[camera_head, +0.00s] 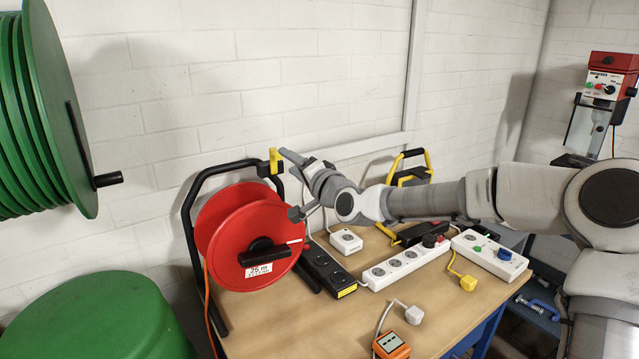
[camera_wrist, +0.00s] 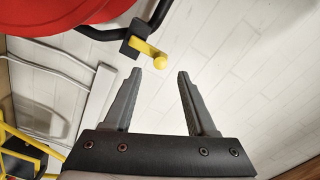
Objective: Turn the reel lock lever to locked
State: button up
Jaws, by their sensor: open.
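The red cable reel (camera_head: 233,222) stands on a black tube frame at the left end of the workbench; its red disc (camera_wrist: 62,12) also shows in the wrist view. A small yellow lever (camera_head: 274,160) sits on the frame's upper right corner. In the wrist view the yellow lever (camera_wrist: 148,50), with a round knob end, sticks out from a black block. My gripper (camera_head: 285,182) is just right of the reel and the lever. In the wrist view my gripper (camera_wrist: 158,75) is open and empty, its fingertips just short of the knob. Whether they touch it cannot be told.
The workbench (camera_head: 310,320) holds a white power strip (camera_head: 405,265), a black power strip (camera_head: 327,268), an orange device (camera_head: 391,346) and loose plugs. A large green reel (camera_head: 40,115) hangs at the left, above a green round container (camera_head: 95,320). A white brick wall stands behind.

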jog(key=v, duration=1.2)
jog(key=shift+f, duration=0.1)
